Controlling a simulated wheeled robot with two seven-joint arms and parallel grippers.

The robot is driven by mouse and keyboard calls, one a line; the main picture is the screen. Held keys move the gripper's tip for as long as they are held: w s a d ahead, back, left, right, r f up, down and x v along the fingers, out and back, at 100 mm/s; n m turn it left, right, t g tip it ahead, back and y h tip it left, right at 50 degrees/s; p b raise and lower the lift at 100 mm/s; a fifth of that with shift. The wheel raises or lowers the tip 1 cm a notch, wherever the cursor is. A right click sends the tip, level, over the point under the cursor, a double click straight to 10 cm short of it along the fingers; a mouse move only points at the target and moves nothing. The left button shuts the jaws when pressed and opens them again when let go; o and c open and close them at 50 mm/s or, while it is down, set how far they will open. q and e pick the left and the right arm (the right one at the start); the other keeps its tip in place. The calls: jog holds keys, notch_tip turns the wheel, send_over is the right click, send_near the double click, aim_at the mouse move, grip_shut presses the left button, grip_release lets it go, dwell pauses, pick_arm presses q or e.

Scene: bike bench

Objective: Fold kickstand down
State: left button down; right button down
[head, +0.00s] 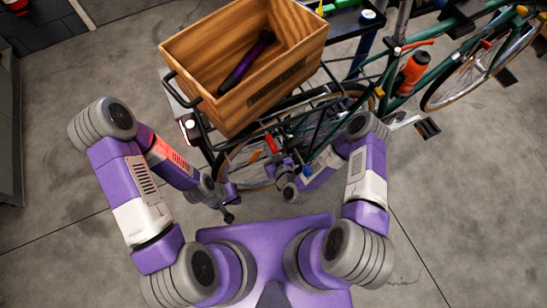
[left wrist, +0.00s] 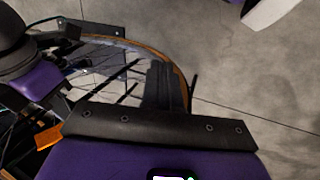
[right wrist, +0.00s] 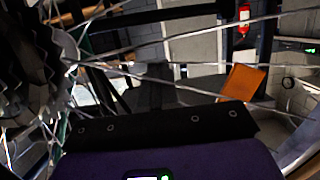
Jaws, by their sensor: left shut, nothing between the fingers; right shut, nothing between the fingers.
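The green bicycle (head: 392,100) stands across the upper right, with its rear wheel (head: 232,160) under the rack and partly behind my arms. I cannot clearly make out the kickstand in any view. My left gripper (head: 228,213) is shut and empty, low beside the rear wheel. In the left wrist view its closed fingers (left wrist: 166,88) lie in front of the tyre (left wrist: 181,72). My right gripper (head: 273,165) is shut and empty, close to the rear wheel. In the right wrist view its closed fingers (right wrist: 154,88) are among the spokes (right wrist: 190,42), with a toothed sprocket (right wrist: 35,80) at the left.
A wooden crate (head: 185,68) holding a dark tool with a purple grip (head: 245,62) sits on the rear rack. An orange bottle (head: 414,72) is on the frame. An orange piece (right wrist: 242,82) is near the right fingers. The concrete floor (head: 470,190) is clear at the right.

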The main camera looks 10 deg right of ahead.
jog(key=w+a+f+b, duration=0.1)
jog(key=w+f+b, duration=0.3)
jog(key=w, duration=0.1)
jog(key=shift+w+a+f+b, duration=0.25)
jog(key=shift+a+f+b, duration=0.05)
jog(key=shift+a, duration=0.1)
